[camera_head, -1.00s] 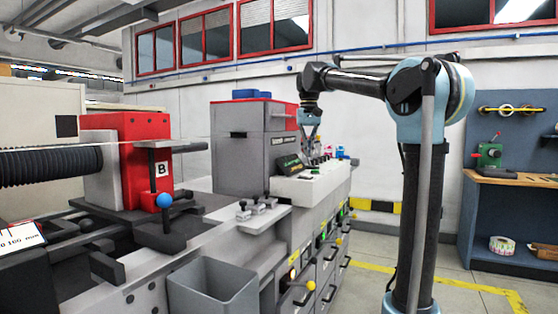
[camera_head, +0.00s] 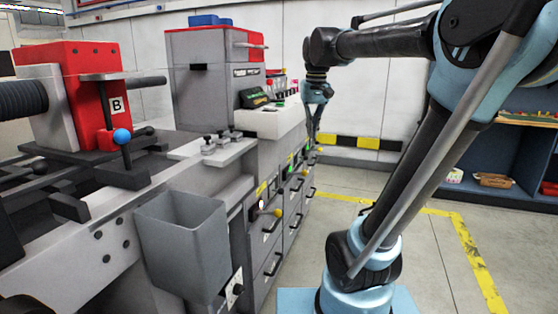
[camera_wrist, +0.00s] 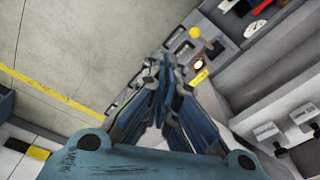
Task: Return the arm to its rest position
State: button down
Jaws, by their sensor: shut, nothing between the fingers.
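My gripper (camera_head: 314,133) hangs pointing down at the end of my arm in the head view, beside the right edge of the machine's control panel. In the wrist view my gripper (camera_wrist: 163,62) has its fingers together at the tips with nothing between them. The floor and the machine's front side show beyond the fingertips. The arm is bent, with its upper link reaching left from the shoulder at the right of the head view.
The label rewinder (camera_head: 215,80) fills the left and centre, with a grey bin (camera_head: 180,240) and drawer handles on its front. A red block marked B (camera_head: 95,85) stands at left. A blue bench (camera_head: 480,150) is at right. Floor with yellow lines (camera_head: 465,250) is open between.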

jog(key=s+d+f, duration=0.4)
jog(key=s+f, duration=0.5)
jog(key=f, duration=0.4)
jog(key=s+d+f+m+t, duration=0.1)
jog(key=s+d+f, duration=0.3)
jog(key=s+f, duration=0.5)
notch_tip(320, 180, down, 4)
jog(key=shift+f, duration=0.25)
jog(key=shift+s+d, duration=0.1)
jog(key=shift+w+f, duration=0.2)
jog(key=shift+w, duration=0.25)
